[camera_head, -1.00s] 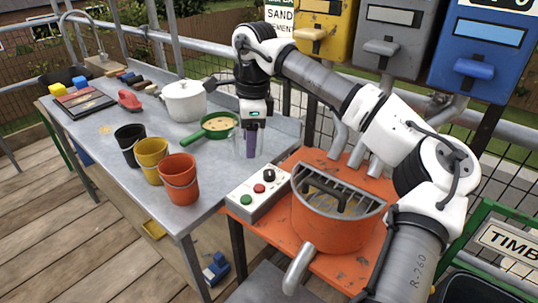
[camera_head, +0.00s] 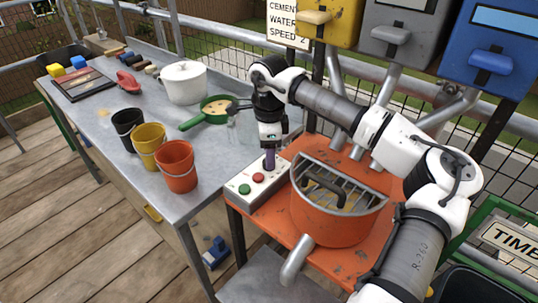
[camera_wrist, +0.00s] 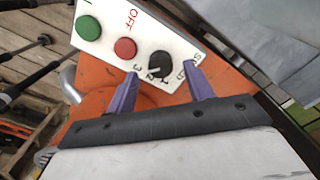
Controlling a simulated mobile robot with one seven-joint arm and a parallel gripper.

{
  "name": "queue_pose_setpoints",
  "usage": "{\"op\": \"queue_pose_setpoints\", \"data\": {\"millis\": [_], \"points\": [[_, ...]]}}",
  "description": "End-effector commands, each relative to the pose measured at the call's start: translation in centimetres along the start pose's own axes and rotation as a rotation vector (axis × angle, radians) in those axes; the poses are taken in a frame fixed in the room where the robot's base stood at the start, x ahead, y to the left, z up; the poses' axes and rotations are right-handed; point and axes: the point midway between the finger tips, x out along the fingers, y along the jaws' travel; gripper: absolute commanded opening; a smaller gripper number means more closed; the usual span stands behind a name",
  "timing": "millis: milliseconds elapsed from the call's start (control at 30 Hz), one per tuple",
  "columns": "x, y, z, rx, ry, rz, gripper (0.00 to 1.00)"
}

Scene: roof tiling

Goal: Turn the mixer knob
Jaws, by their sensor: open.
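The mixer knob (camera_wrist: 160,65) is a round black dial on a white control box (camera_head: 240,190), with numbers printed around it. A red button (camera_wrist: 125,48) and a green button (camera_wrist: 88,28) sit beside it on the same box.
The orange mixer drum (camera_head: 335,217) with a grille and dark handle stands right of the box. The black, yellow and orange buckets (camera_head: 176,167), a green pan (camera_head: 213,109) and a white pot (camera_head: 184,83) stand on the metal table to the left.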

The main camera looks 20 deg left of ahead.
Motion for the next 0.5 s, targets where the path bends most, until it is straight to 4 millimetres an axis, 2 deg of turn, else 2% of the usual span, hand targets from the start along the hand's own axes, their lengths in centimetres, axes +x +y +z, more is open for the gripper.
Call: {"op": "queue_pose_setpoints", "data": {"millis": [200,500], "points": [[2.1,0.0,0.0,-0.001,0.0,0.0,0.52],[2.4,0.0,0.0,0.0,0.0,-0.001,0.52]]}}
